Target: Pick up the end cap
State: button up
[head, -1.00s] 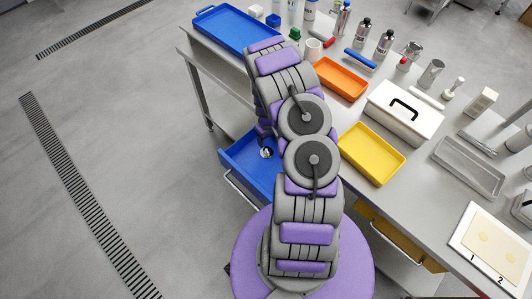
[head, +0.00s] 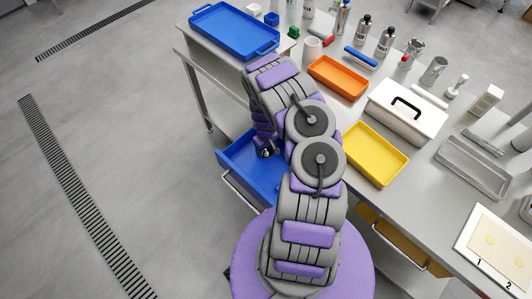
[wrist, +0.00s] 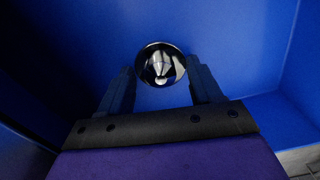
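The end cap appears to be the shiny, round metal piece (wrist: 161,64) on the floor of the open blue drawer (head: 236,160). In the wrist view it reflects my gripper. My gripper (wrist: 161,76) is open, with one dark finger to the left of the cap and one to the right. The fingers look apart from the cap, and I cannot tell how high they are above the drawer floor. In the head view my arm reaches down over the drawer and hides most of its far part, and the gripper is largely hidden.
The blue drawer's walls (wrist: 290,45) stand close around my gripper. The grey workbench (head: 415,180) is right of my arm. It holds a blue tray (head: 232,30), an orange tray (head: 338,78), a yellow tray (head: 375,153), a white lidded box (head: 405,110) and several bottles.

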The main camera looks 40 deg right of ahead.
jog(key=shift+a+r, duration=0.1)
jog(key=shift+a, duration=0.45)
jog(key=c, duration=0.4)
jog(key=shift+d, duration=0.4)
jog(key=c, duration=0.7)
jog(key=shift+a, duration=0.15)
